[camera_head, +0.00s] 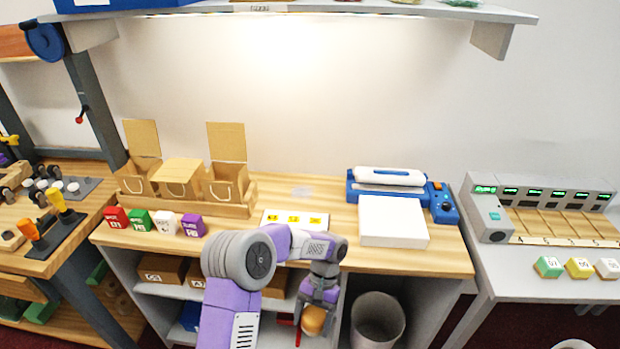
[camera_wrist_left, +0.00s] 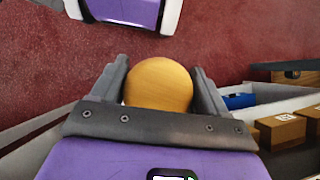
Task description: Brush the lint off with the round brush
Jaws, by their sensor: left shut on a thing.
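My left gripper (camera_head: 316,312) is low in front of the counter's front edge, beside the lower shelves. It is shut on the round brush (camera_head: 313,321), of which a rounded wooden top shows. In the left wrist view the brush (camera_wrist_left: 159,84) sits between both fingers, over the red floor; its bristles are hidden. A faint greyish patch (camera_head: 302,192), perhaps the lint, lies on the wooden counter (camera_head: 330,210) towards the back. My right gripper does not show.
Open cardboard boxes (camera_head: 228,180) and several coloured blocks (camera_head: 139,221) stand at the counter's left. A blue machine (camera_head: 441,204) and a white box (camera_head: 393,221) stand at its right. A grey bin (camera_head: 377,320) is right of my gripper. A shelf (camera_head: 300,12) hangs above.

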